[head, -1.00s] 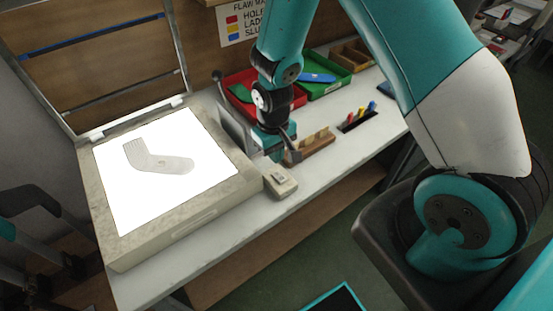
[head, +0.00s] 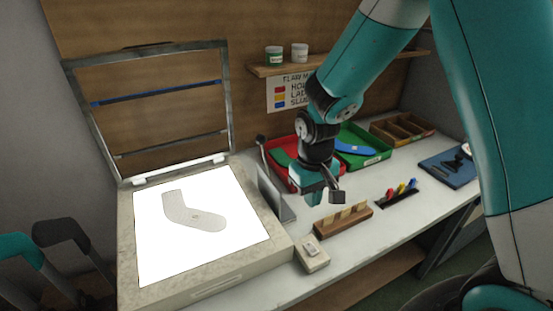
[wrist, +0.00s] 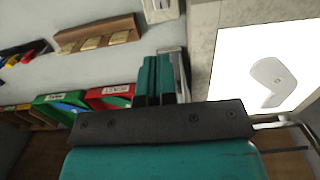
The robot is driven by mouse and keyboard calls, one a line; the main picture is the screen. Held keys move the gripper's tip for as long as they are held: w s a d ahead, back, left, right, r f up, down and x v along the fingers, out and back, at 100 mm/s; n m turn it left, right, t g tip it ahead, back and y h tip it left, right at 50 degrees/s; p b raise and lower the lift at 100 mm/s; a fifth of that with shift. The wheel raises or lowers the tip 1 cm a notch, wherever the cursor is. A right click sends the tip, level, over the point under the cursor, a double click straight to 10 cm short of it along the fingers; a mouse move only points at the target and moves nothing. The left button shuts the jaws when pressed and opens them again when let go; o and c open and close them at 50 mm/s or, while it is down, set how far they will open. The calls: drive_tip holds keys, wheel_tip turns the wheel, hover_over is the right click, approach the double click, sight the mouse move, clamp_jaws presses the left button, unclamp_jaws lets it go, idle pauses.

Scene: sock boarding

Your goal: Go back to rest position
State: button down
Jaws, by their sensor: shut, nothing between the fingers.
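My gripper (head: 324,196) hangs above the bench, between the light box and the wooden block with slots. In the wrist view my gripper (wrist: 163,78) shows its two teal fingers together, with nothing between them. A pale grey sock (head: 193,212) lies flat on the lit white panel of the light box (head: 128,250), with a small mark near its heel. The sock also shows in the wrist view (wrist: 266,77). The hinged frame (head: 226,100) of the light box stands open at the back.
A red tray (head: 277,150) and a green tray (head: 372,158) with a blue piece stand behind my gripper. A wooden block (head: 342,222), a small switch box (head: 312,254), and coloured pens (head: 401,189) sit nearby. A shelf (head: 340,63) with two jars hangs above.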

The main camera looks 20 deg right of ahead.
drive_tip(key=s+a+r+n+y, duration=0.2)
drive_tip(key=s+a+r+n, duration=0.1)
drive_tip(key=s+r, duration=0.5)
drive_tip(key=s+a+r+n+y, duration=0.2)
drive_tip(key=s+a+r, duration=0.4)
drive_tip(key=s+r, duration=0.3)
drive_tip(key=shift+s+a+r+n+t, duration=0.3)
drive_tip(key=shift+s+n, duration=0.1)
drive_tip(key=shift+s, duration=0.6)
drive_tip(key=shift+d, duration=0.15)
